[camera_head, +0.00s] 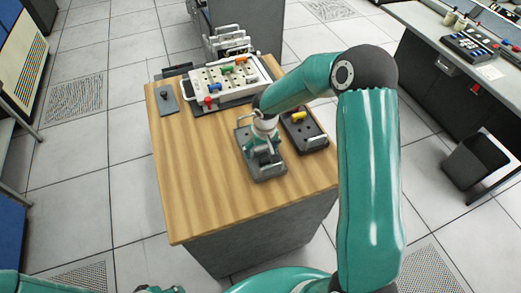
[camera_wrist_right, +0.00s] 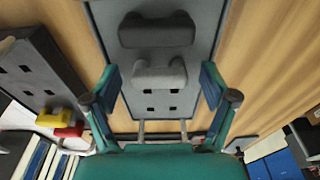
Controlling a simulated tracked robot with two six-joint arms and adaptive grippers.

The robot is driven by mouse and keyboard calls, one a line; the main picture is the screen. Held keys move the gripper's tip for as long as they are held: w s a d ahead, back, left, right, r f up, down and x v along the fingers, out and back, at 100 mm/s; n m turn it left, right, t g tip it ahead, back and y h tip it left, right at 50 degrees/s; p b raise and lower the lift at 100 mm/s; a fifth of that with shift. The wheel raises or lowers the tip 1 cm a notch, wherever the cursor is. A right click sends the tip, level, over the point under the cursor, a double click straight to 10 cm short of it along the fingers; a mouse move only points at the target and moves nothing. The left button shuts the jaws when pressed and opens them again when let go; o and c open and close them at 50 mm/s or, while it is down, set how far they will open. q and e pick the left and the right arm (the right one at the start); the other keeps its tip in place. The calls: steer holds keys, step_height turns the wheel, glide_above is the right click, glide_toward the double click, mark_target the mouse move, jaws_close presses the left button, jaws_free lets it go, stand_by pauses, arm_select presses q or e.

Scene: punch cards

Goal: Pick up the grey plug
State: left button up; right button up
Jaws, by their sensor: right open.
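The grey plug (camera_wrist_right: 159,75) sits on a grey plate with square holes (camera_wrist_right: 140,112), between the fingers of my right gripper (camera_wrist_right: 160,82) in the right wrist view. The fingers are open, one on each side of the plug, with gaps beside it. A black plug (camera_wrist_right: 157,31) stands on the same plate beyond it. In the head view my right gripper (camera_head: 264,152) is over the plate (camera_head: 268,173) and hides the plugs. A small part of what looks like my left gripper (camera_head: 160,289) shows at the bottom edge; its fingers are unclear.
The wooden table (camera_head: 195,180) is clear at its left and front. A dark plate with a yellow plug (camera_head: 299,116) lies close on the right. Behind stands a white panel (camera_head: 221,80) with coloured plugs. A small dark plate (camera_head: 167,100) lies at the back left.

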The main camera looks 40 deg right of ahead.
steer(key=c, duration=1)
steer(key=shift+r, duration=0.15)
step_height(320, 180, up, 20)
steer(key=f+b, duration=0.1)
steer(key=b, duration=0.1)
step_height(320, 180, up, 6)
steer(key=p, duration=0.5)
glide_above(261, 148)
steer(key=shift+d, duration=0.1)
steer(key=shift+f, duration=0.1)
